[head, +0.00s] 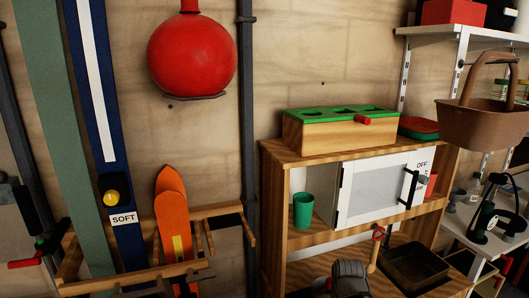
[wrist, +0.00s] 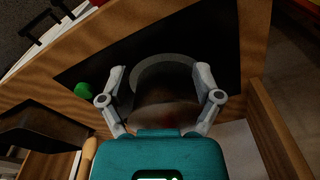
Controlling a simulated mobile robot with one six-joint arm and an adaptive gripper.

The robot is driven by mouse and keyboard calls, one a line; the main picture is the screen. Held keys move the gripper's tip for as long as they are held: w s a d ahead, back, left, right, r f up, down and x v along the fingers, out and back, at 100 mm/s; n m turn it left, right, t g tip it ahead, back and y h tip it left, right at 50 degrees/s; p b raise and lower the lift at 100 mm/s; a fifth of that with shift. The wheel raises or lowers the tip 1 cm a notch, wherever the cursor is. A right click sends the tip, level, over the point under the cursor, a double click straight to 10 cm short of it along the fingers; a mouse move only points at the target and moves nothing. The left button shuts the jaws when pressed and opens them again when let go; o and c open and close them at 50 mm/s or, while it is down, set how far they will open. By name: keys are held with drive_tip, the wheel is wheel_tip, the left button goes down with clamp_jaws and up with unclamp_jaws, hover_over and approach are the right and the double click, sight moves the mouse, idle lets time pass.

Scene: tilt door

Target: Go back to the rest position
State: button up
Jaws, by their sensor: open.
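My gripper (wrist: 160,72) shows in the wrist view with its two grey fingers spread wide apart and nothing held between them. Its teal body (wrist: 160,155) fills the bottom middle. Beyond the fingers is a dark opening in a wooden surface (wrist: 265,25), with a grey curved rim (wrist: 165,58) inside it. I cannot tell whether the fingers touch anything. In the head view I cannot make out my gripper for certain. The wooden play kitchen (head: 272,165) stands at the right, with a white door (head: 375,195) bearing a black handle; the door looks upright.
A green cup (head: 303,212) stands on the shelf left of the door. A green-topped wooden box (head: 325,133) sits on top. A basket (head: 485,125) hangs at right. Orange and blue boards lean in a wooden rack (head: 130,275) at left.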

drive_tip(key=shift+n+g, duration=0.4)
drive_tip(key=a, duration=0.1)
drive_tip(key=s+a+f+b, duration=0.1)
drive_tip(key=a, duration=0.2)
drive_tip(key=shift+s+f, duration=0.35)
drive_tip(key=shift+f, duration=0.05)
drive_tip(key=shift+s+a+r, duration=0.1)
drive_tip(key=shift+a+r, duration=0.05)
drive_tip(key=shift+r, duration=0.05)
wheel_tip(320, 180, up, 23)
drive_tip(key=p, duration=2.2)
drive_tip(key=shift+d+f+p, duration=0.2)
drive_tip(key=shift+p, duration=0.1)
drive_tip(key=shift+d, duration=0.1)
idle(0.5)
drive_tip(key=c, duration=0.4)
drive_tip(key=shift+o, duration=0.2)
